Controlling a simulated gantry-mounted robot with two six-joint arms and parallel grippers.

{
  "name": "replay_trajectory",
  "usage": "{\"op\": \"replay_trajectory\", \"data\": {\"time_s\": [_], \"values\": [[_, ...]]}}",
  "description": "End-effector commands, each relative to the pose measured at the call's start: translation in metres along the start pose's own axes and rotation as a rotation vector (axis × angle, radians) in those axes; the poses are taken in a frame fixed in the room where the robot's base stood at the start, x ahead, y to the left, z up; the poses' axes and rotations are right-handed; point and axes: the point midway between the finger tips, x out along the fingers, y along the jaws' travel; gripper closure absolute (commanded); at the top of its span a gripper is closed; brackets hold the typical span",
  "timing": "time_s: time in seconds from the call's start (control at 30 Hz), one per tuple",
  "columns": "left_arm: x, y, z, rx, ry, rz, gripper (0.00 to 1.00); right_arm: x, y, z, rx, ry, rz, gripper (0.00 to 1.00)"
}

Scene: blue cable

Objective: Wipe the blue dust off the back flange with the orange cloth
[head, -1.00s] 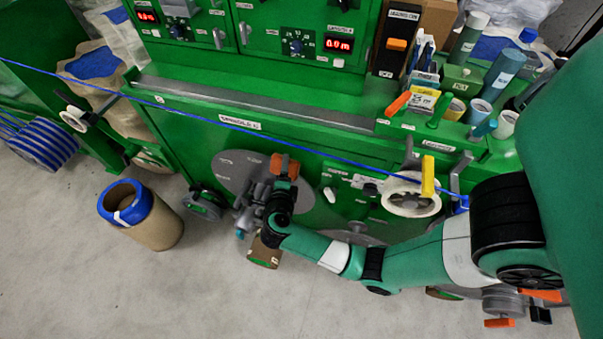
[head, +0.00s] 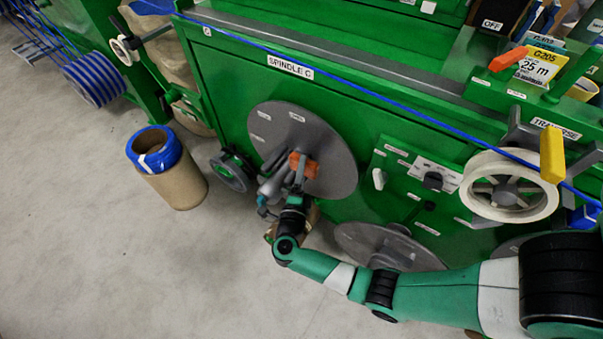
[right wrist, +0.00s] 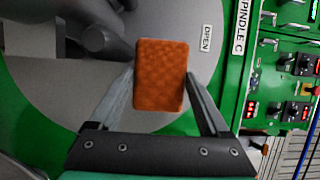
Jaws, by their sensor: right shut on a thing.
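The back flange (head: 325,140) is a large grey disc on the green machine front, under the SPINDLE C label. It also fills much of the right wrist view (right wrist: 195,50). My right gripper (head: 300,178) is in front of it and shut on the folded orange cloth (head: 303,164). In the right wrist view the cloth (right wrist: 160,75) sits between the two fingers (right wrist: 160,85), over the grey disc. I cannot tell whether the cloth touches the disc. No blue dust stands out on the visible disc face. My left gripper is not in view.
A grey spindle mechanism (head: 272,185) juts out beside the gripper. A blue cable (head: 370,95) runs across the machine to a white pulley (head: 510,187) at right. A brown cardboard tube with a blue top (head: 175,180) stands on the floor at left. Floor around it is clear.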

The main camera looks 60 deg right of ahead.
Motion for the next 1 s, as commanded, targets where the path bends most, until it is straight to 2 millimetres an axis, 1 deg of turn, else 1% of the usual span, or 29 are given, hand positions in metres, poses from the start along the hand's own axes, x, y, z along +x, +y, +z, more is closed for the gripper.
{"op": "replay_trajectory", "data": {"time_s": [0.3,0.43,0.6,1.0], "values": [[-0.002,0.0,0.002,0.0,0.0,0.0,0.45,0.034,0.001,-0.015,0.0,0.002,0.001,0.64],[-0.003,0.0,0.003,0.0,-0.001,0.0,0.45,0.044,0.001,-0.019,0.0,0.001,0.001,0.64],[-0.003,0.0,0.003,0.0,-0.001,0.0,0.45,0.049,0.0,-0.021,0.0,0.0,0.001,0.64],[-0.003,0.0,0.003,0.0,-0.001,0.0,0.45,0.049,0.0,-0.021,0.0,0.0,0.001,0.64]]}}
